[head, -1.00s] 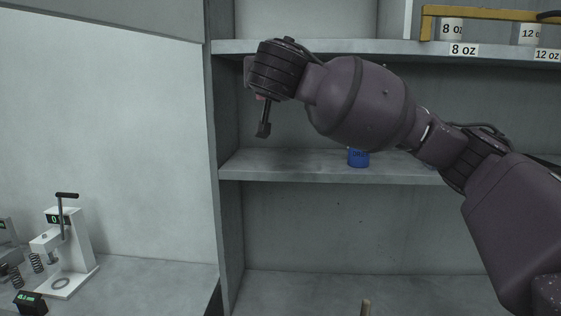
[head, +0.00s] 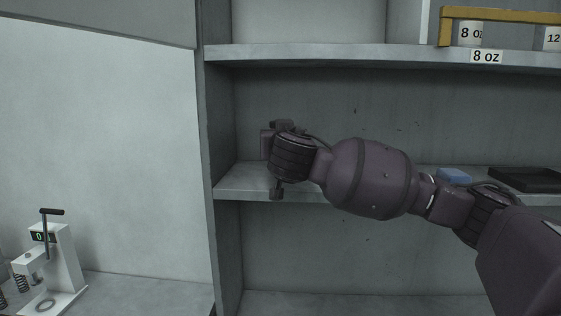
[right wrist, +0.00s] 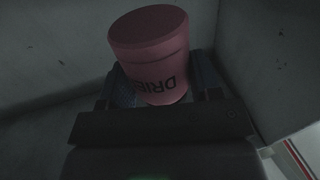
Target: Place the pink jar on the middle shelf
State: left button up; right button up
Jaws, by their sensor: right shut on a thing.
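The pink jar (right wrist: 155,45), with dark "DRIE..." lettering, shows in the right wrist view. My right gripper (right wrist: 165,85) is shut on it, with one finger on each side. In the head view my right gripper (head: 272,165) is at the left end of the middle shelf (head: 236,183), about level with the board, and its wrist hides the jar. I cannot tell whether the jar touches the shelf. My left gripper is not in view.
A blue block (head: 453,175) and a black tray (head: 525,179) are farther right on the middle shelf. The upper shelf (head: 330,54) is above my arm. The cabinet's side wall (head: 222,130) is close left of the gripper. A white press (head: 58,262) stands at lower left.

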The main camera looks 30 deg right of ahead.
jog(key=shift+f, duration=1.95)
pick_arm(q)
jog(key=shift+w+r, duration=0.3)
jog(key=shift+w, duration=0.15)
pick_arm(e)
jog(key=shift+f, duration=0.35)
jog(key=shift+f, duration=0.15)
jog(key=shift+f, duration=0.15)
jog(key=o, duration=1)
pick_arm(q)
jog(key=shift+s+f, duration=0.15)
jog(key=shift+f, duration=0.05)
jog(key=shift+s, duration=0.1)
